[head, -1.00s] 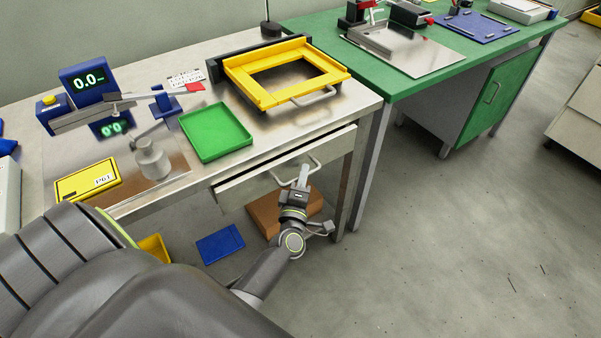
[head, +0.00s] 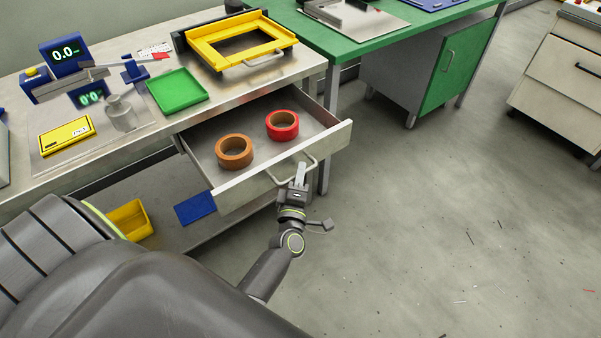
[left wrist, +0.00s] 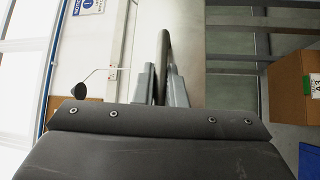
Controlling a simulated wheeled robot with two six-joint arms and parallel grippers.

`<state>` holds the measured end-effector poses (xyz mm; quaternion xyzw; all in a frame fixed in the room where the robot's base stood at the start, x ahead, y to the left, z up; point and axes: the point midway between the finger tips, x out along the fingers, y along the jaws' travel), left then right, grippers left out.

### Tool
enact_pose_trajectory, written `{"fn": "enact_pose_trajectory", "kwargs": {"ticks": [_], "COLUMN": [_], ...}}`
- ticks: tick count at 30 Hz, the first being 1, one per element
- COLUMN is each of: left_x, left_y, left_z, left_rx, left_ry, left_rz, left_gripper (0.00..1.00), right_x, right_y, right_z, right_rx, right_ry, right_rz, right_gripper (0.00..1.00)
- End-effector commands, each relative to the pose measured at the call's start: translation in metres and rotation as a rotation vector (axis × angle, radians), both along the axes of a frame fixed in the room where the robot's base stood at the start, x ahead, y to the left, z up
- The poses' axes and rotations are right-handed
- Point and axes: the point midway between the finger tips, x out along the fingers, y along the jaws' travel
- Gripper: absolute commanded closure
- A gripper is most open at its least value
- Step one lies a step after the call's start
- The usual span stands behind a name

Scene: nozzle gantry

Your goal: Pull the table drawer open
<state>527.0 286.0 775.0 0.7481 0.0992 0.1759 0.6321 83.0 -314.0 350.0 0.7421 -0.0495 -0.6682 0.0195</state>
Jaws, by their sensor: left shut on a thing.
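The table drawer (head: 283,177) is pulled well out from under the steel-topped table (head: 222,110). An orange tape roll (head: 235,151) and a red tape roll (head: 283,125) lie inside it. The drawer handle (head: 311,160) is a curved grey bar on the front panel. My left gripper (head: 299,172) is shut on the handle in front of the drawer. In the left wrist view the handle (left wrist: 164,55) passes between the two fingers (left wrist: 162,86). My right gripper is not in view.
A yellow frame (head: 285,44), a green tray (head: 177,91) and a blue scale (head: 62,58) stand on the table. A yellow bin (head: 131,219) and a blue item (head: 195,208) are below. A green workbench (head: 353,47) stands behind right.

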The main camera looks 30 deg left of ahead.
Motion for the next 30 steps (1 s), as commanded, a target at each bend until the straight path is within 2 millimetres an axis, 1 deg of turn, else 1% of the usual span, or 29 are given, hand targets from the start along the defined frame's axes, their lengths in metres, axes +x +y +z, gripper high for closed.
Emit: {"fn": "enact_pose_trajectory", "kwargs": {"ticks": [5,12,16,17,21,30], "left_x": [0.001,0.001,0.001,0.001,0.001,0.000], "left_y": [0.000,0.000,0.000,0.000,0.000,0.000], "left_z": [0.001,0.001,0.001,0.001,0.001,0.001], "left_rx": [0.001,0.002,0.001,0.001,0.001,0.001], "left_ry": [0.000,-0.001,-0.001,-0.001,-0.002,-0.002], "left_rz": [-0.002,-0.002,-0.002,-0.002,-0.001,0.000], "left_gripper": [1.00,1.00,1.00,0.87,0.68,0.68], "right_x": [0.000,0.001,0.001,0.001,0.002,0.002], "right_y": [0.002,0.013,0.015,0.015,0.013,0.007], "right_z": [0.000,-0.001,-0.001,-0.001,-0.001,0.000], "right_rx": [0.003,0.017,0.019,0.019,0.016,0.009], "right_ry": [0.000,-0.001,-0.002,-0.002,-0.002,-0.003], "right_rz": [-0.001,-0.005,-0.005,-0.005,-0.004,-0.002], "right_gripper": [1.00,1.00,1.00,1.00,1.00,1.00]}}
